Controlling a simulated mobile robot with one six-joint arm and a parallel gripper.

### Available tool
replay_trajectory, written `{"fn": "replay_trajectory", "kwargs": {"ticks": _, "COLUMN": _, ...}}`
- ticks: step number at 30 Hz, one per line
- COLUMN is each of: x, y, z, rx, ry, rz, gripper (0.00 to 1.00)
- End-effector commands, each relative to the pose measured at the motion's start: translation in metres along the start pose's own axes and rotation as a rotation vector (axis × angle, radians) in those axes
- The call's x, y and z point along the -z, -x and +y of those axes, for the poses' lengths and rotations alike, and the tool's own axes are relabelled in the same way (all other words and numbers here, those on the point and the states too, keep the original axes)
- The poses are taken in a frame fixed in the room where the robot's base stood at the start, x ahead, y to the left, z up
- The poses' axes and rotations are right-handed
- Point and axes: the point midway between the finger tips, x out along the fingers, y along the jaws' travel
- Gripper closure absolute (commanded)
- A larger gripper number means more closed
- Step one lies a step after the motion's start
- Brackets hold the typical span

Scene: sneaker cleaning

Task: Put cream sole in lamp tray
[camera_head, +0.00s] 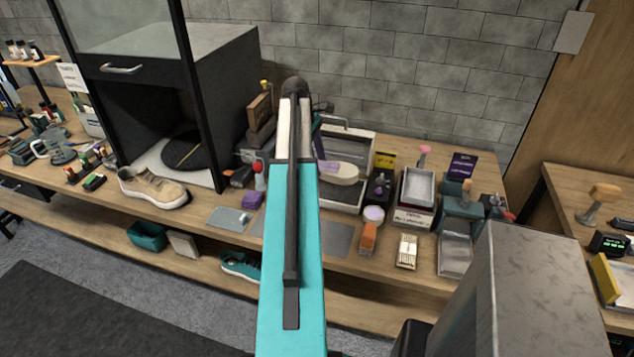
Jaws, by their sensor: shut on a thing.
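The cream sole (345,174), with a purple patch on it, shows just right of my arm at the grey metal lamp tray (368,152). The tray stands on the bench near the back wall. The sole's left part is hidden behind my arm, and I cannot tell whether it touches the tray floor. My gripper (317,142) is mostly hidden behind my teal arm; a dark blue part of it shows at the sole's left end. It is shut on the sole.
A beige sneaker (153,188) stands left, before a black cabinet (150,110) with a round turntable. Right of the tray are a purple-topped jar (374,214), an orange brush (368,238) and a metal tray on a box (418,188). A grey mat (228,219) lies at the bench front.

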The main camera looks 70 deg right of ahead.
Motion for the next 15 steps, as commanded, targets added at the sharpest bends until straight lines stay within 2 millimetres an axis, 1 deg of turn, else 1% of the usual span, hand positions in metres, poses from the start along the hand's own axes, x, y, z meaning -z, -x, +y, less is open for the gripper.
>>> {"fn": "replay_trajectory", "kwargs": {"ticks": 7, "x": 0.008, "y": -0.029, "z": -0.001, "rx": 0.002, "ry": 0.002, "rz": -0.001, "gripper": 0.79}}
{"fn": "replay_trajectory", "kwargs": {"ticks": 12, "x": 0.012, "y": -0.039, "z": -0.001, "rx": 0.000, "ry": 0.002, "rz": 0.000, "gripper": 0.79}}
{"fn": "replay_trajectory", "kwargs": {"ticks": 15, "x": 0.012, "y": -0.041, "z": -0.001, "rx": 0.000, "ry": 0.002, "rz": 0.000, "gripper": 0.79}}
